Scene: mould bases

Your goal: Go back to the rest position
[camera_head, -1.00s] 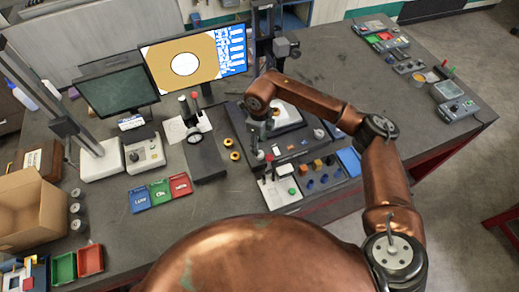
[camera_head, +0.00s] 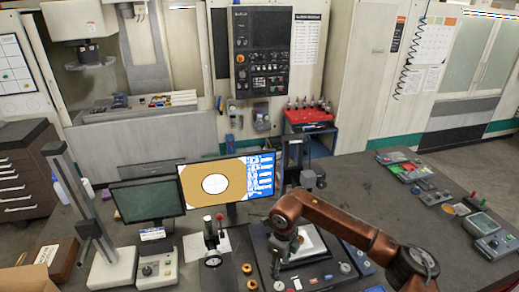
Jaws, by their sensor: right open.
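My right arm, copper coloured, comes in from the lower right and bends down over the bench. My right gripper (camera_head: 278,266) hangs from its wrist, pointing down, small and dark against the dark fixture; it is open. I see nothing held in it. A dark fixture plate (camera_head: 322,270) with a pale square (camera_head: 309,243) lies just right of it, partly hidden by the arm. I cannot tell whether the gripper touches anything. My left gripper is not in view.
A monitor (camera_head: 230,188) and a dark screen (camera_head: 147,200) stand behind. Orange rings (camera_head: 247,268) lie left of the gripper. A tall stand (camera_head: 112,268) is at the left. Control boxes (camera_head: 487,224) line the right edge; the bench between (camera_head: 420,215) is clear. Machines stand behind.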

